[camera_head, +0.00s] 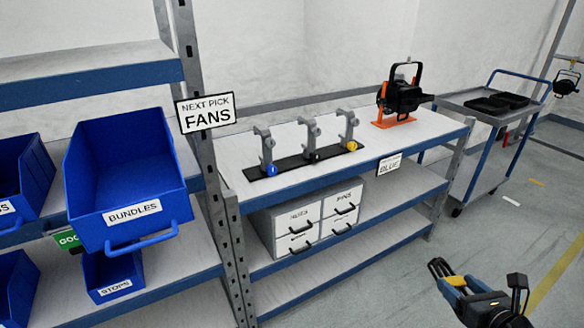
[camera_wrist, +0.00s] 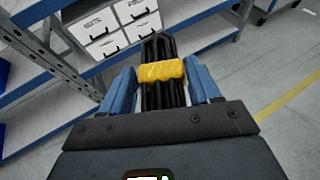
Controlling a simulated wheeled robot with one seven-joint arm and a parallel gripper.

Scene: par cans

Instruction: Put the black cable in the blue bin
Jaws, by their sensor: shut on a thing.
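My gripper (camera_head: 462,288) is at the lower right of the head view, out over the floor in front of the shelving. In the wrist view, its two blue fingers are shut on the black cable (camera_wrist: 152,48), a bundle of black strands with a yellow wrap around it. The cable also shows in the head view (camera_head: 439,268), sticking out past the fingers. A large blue bin (camera_head: 126,235) labelled BUNDLES sits tilted on the left shelf, far to the left of my gripper. Its visible inside looks empty.
Other blue bins stand left of and below it, one labelled STOPS (camera_head: 113,279). A metal post (camera_head: 205,150) with a FANS sign stands between bin and workbench (camera_head: 250,185). The bench carries clamps and a black lamp (camera_head: 404,97). Drawers (camera_head: 300,225) sit below; a trolley (camera_head: 470,110) stands right.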

